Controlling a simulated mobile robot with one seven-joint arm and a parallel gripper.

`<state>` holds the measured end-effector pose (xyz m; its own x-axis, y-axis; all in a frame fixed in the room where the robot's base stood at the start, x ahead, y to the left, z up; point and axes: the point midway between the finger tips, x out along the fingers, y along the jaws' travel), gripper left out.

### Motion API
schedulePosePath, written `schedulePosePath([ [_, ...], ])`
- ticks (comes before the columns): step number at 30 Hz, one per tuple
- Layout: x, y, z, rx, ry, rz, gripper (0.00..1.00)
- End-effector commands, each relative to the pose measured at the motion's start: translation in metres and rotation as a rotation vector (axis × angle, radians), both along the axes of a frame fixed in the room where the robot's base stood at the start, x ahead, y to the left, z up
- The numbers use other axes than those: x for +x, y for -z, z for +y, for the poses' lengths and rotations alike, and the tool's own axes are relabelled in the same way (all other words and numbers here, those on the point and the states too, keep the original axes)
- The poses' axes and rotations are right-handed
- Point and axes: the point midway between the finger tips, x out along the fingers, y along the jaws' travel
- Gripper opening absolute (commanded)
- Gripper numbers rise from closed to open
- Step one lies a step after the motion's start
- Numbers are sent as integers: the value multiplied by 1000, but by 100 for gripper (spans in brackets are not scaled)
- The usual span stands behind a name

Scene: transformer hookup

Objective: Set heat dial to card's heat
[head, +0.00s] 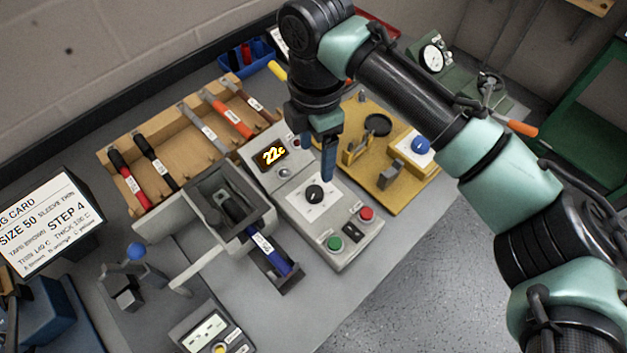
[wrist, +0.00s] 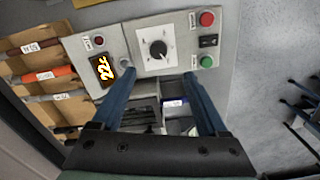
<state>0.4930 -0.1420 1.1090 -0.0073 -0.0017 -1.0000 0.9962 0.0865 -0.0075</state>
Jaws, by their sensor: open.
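The heat dial (head: 314,193) is a black round knob with a pale pointer mark on a white scale plate, on a grey control box (head: 352,240). It also shows in the wrist view (wrist: 158,49). A lit display (head: 272,155) on the box reads about 22c. The card (head: 46,222) at the left reads "SIZE 50", "STEP 4" and a smaller heat line too blurred to read surely. My gripper (head: 329,160) is above the box, just beyond the dial. In the wrist view my gripper (wrist: 160,82) has its two blue fingers apart, with nothing between them, and the dial lies past the fingertips.
A green button (head: 334,243), a red button (head: 366,213) and a black switch sit on the box near the dial. A grey heater trough (head: 218,200) stands left of it. A wooden tool rack (head: 112,152) and a yellow fixture (head: 402,197) flank the box.

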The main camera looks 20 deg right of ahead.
Motion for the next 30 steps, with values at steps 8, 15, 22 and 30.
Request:
schedulePosePath([
  [8,0,52,2,3,2,-1,77],
  [15,0,97,2,2,1,-4,77],
  [22,1,117,2,2,0,-6,77],
  [30,1,119,2,2,0,-7,77],
])
